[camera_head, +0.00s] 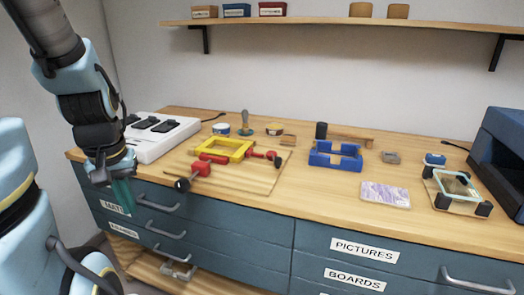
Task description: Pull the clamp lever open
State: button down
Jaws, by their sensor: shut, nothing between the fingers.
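Two red clamps with dark round ends lie on a wooden board (258,181) on the bench. The nearer red clamp (201,169) reaches toward the bench's front edge. The other red clamp (261,154) lies at the right side of a yellow frame (237,155). I cannot tell which part is the lever, or whether it is open. My gripper (122,194) points down at the left, in front of the drawers and left of the clamps. It is shut and empty, apart from the clamps.
A white box with dark switches (158,138) stands at the back left, near my arm. A blue holder (335,156), a patterned tile (386,194) and a framed glass piece (455,187) are to the right. Bench front centre is clear.

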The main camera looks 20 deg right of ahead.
jog(key=w+d+r+m+h, duration=0.1)
jog(key=d+m, duration=0.3)
jog(key=d, duration=0.5)
jog(key=w+d+r+m+h+p, duration=0.1)
jog(key=w+d+r+m, duration=0.3)
jog(key=d, duration=0.6)
jog(key=w+d+r+m+h, duration=0.2)
jog(key=d+m, duration=0.4)
jog(key=d, duration=0.4)
jog(key=shift+w+r+g, duration=0.2)
jog(key=shift+r+g, duration=0.05)
jog(key=shift+g, duration=0.15)
jog(key=x, duration=1)
jog(key=shift+d+f, duration=0.2)
jog(key=shift+w+d+r+p, duration=0.15)
jog(key=shift+d+p, duration=0.15)
jog(key=shift+d, duration=0.3)
jog(key=shift+w+d+r+p, duration=0.15)
jog(key=shift+d+p, duration=0.15)
jog(key=shift+d, duration=0.25)
jog(key=shift+w+d+f, duration=0.15)
jog(key=shift+d+f, duration=0.05)
jog(key=shift+d, duration=0.4)
